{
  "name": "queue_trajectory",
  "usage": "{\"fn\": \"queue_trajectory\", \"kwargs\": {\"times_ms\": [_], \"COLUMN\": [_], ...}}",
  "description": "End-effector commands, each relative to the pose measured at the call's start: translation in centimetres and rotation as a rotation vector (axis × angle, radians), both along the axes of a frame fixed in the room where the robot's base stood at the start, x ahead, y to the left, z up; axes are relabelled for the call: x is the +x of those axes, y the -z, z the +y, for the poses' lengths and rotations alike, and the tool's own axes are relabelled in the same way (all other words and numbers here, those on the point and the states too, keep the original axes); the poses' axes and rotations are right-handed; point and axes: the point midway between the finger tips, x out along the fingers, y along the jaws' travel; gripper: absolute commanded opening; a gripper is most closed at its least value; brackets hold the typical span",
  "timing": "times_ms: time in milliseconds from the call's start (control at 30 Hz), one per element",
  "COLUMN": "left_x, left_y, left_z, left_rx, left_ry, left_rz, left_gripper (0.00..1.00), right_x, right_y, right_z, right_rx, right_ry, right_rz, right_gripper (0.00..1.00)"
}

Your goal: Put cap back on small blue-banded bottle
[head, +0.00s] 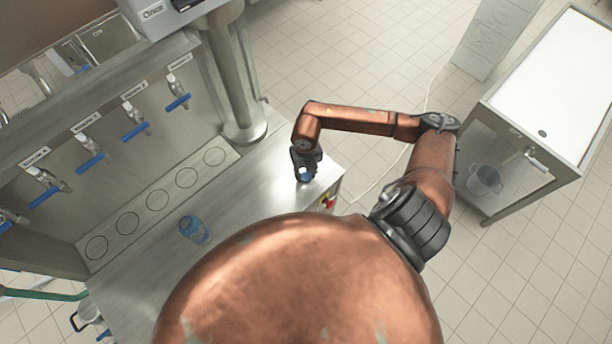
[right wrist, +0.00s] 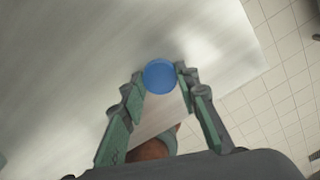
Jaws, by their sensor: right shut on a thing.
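A small round blue cap (head: 306,177) is between the fingertips of my right gripper (head: 304,168), above the right end of the steel counter. In the right wrist view the blue cap (right wrist: 160,76) shows as a flat disc, and the fingertips of my right gripper (right wrist: 161,78) are shut on its two sides. A blue bottle (head: 195,230) is on the counter, left of and nearer than the right gripper, well apart from it. Its top is too small to make out clearly. My left gripper is not in view.
The filling machine has a row of blue-handled taps (head: 135,122) above a strip with marked circles (head: 157,200). A steel post (head: 232,80) stands behind the gripper. Red and yellow controls (head: 328,202) are at the counter's right end. A white-topped sink table (head: 560,80) stands right.

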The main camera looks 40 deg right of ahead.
Motion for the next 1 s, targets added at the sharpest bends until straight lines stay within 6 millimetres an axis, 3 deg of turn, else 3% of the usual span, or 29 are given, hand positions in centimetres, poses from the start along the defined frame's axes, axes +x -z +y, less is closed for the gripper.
{"fn": "queue_trajectory", "kwargs": {"times_ms": [267,500,833,1000], "left_x": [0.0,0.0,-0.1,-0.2], "left_y": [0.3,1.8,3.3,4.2], "left_z": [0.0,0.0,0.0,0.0], "left_rx": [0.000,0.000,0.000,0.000], "left_ry": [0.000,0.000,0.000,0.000], "left_rz": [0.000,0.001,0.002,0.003], "left_gripper": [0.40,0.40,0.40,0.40], "right_x": [0.1,0.2,-3.3,-5.8], "right_y": [-0.3,-2.9,-9.0,-10.5], "right_z": [-0.1,-0.1,3.8,6.5], "right_rx": [-0.002,-0.002,0.000,0.002], "right_ry": [0.000,-0.002,-0.006,-0.007], "right_rz": [-0.002,-0.004,-0.005,-0.003], "right_gripper": [0.22,0.22,0.22,0.22]}}
